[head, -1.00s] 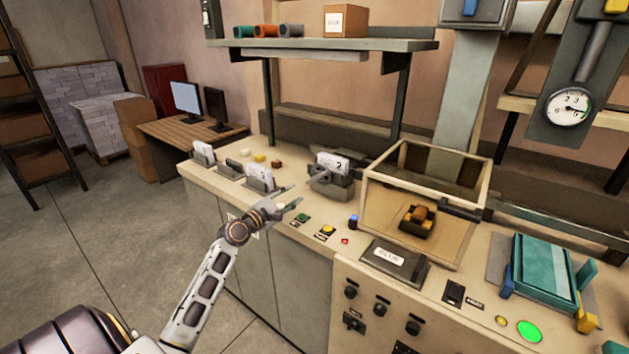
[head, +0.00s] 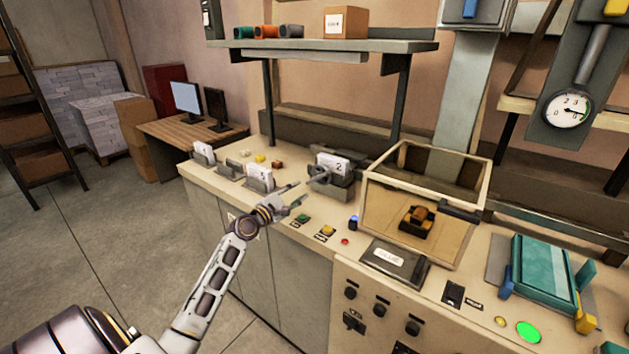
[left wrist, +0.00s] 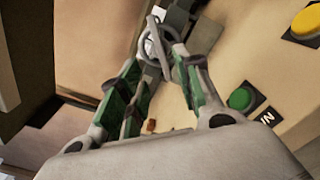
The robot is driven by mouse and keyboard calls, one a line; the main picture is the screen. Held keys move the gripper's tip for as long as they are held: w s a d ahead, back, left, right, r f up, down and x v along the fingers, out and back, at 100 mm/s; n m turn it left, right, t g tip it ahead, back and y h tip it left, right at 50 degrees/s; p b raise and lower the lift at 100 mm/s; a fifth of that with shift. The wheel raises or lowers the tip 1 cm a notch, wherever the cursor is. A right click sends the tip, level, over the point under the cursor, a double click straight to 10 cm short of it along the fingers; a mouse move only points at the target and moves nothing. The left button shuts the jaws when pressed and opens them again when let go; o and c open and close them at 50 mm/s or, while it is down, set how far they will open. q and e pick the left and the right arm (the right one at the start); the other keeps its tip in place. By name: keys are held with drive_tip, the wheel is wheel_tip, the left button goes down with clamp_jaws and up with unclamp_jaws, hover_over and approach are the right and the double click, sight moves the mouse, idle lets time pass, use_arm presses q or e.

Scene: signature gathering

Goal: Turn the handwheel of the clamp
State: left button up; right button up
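The grey clamp (head: 330,186) stands on the bench and holds a white block of sheets (head: 338,164) marked 2. Its handwheel (head: 317,170) is on the near side, small in the head view. In the left wrist view the handwheel (left wrist: 147,46) shows as a thin ring with a bar, just beyond my fingertips. My left gripper (head: 301,193) is in front of the clamp, just short of it, with its fingers apart and nothing between them. The wrist view also shows the fingers (left wrist: 158,68) spread. I cannot tell whether a fingertip touches the wheel. My right gripper is out of view.
Smaller holders with cards stand left of the clamp, one marked 5 (head: 262,174). A green button (head: 303,218) and a yellow button (head: 328,230) sit near the bench's front edge.

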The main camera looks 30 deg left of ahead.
sight(316, 179)
use_arm(q)
drive_tip(key=shift+w+d+p, duration=0.2)
drive_tip(key=shift+w, duration=2.55)
drive_tip(key=shift+w+d+p, duration=0.2)
drive_tip(key=shift+w, duration=2.5)
clamp_jaws()
